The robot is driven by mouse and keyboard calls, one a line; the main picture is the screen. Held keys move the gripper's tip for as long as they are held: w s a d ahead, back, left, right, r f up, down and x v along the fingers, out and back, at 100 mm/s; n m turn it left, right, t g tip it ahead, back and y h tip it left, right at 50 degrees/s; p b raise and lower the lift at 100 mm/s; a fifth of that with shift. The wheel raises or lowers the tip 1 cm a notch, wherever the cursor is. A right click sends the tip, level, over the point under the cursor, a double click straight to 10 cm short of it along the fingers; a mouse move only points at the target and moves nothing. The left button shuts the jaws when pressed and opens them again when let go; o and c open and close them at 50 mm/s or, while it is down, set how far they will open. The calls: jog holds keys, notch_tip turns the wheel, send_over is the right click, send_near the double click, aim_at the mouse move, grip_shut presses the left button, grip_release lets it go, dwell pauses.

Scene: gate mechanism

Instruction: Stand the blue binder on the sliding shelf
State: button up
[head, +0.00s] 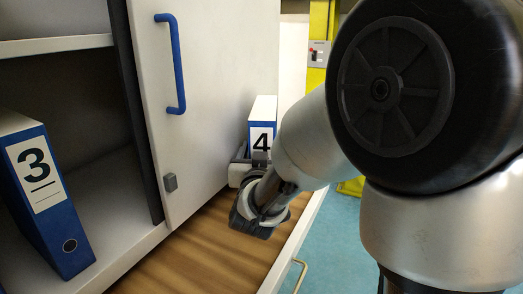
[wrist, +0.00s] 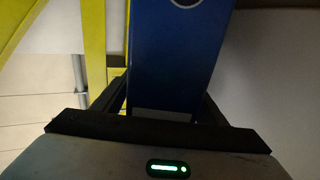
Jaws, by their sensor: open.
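A blue binder with a white label marked 4 (head: 262,133) stands upright beyond my gripper, beside the white door panel. My gripper (head: 250,157) is open at its lower part, with a finger on either side in the wrist view (wrist: 160,100). There the blue binder (wrist: 175,55) fills the gap between the dark fingers. I cannot tell whether they touch it. A wood-grain surface (head: 205,250), which looks like the sliding shelf, lies below my gripper. The binder's base is hidden behind my gripper and arm.
Another blue binder, marked 3 (head: 45,200), leans inside the open cabinet at left. The white door (head: 215,70) has a blue handle (head: 172,65). A metal handle (head: 296,274) is on the wood surface's front edge. A yellow post with a switch box (head: 318,54) stands behind.

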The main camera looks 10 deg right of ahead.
jog(key=v, duration=0.7)
jog(key=shift+s, duration=0.25)
jog(key=shift+r, duration=0.1)
